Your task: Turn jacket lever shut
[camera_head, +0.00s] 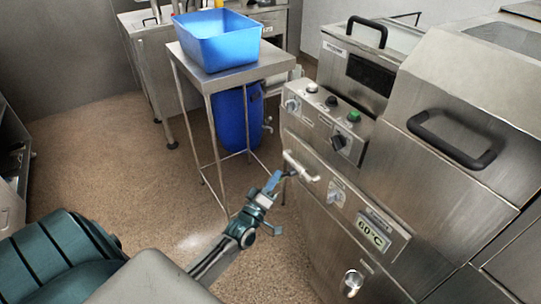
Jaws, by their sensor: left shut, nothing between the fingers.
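A pale metal lever (301,168) sticks out from the front panel of the steel machine (325,225), slanting down to the right. I take it as the jacket lever; its label is too small to read. My left gripper (284,175) reaches in from the lower left. Its fingers are shut and empty, close to the lever's left end; I cannot tell whether they touch it. My right gripper is not in view.
The panel also has a black knob (342,142), a lower dial (335,195), a 60°C display (374,233) and a metal fitting (352,281). A steel table (225,78) holds a blue tub (217,42), with a blue barrel (238,118) beneath. Floor left is clear.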

